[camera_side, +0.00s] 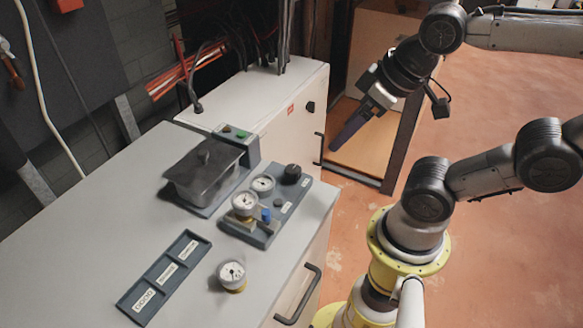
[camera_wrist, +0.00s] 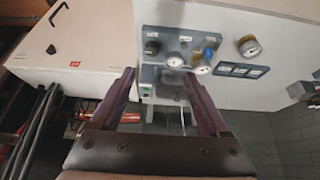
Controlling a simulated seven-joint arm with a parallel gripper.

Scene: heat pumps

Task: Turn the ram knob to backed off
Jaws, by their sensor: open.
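A round black knob (camera_side: 292,173) sits at the far right end of a grey gauge panel (camera_side: 243,232) on the bench. It also shows at the panel's left end in the wrist view (camera_wrist: 152,47). Its label is too small to read, so I cannot tell its setting. The panel also holds a dial gauge (camera_side: 263,184), a gauge on a brass fitting (camera_side: 245,203) and a blue part (camera_side: 266,215). My gripper (camera_side: 347,134) is open and empty, raised to the right of the bench and apart from the knob. In the wrist view its two purple fingers (camera_wrist: 158,80) are spread wide.
A lidded grey box (camera_side: 204,172) stands left of the panel. A labelled tray (camera_side: 165,275) and a loose gauge (camera_side: 231,274) lie nearer the front. A white cabinet (camera_side: 275,105) with pipes stands behind. A black handle (camera_side: 298,296) juts from the bench front.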

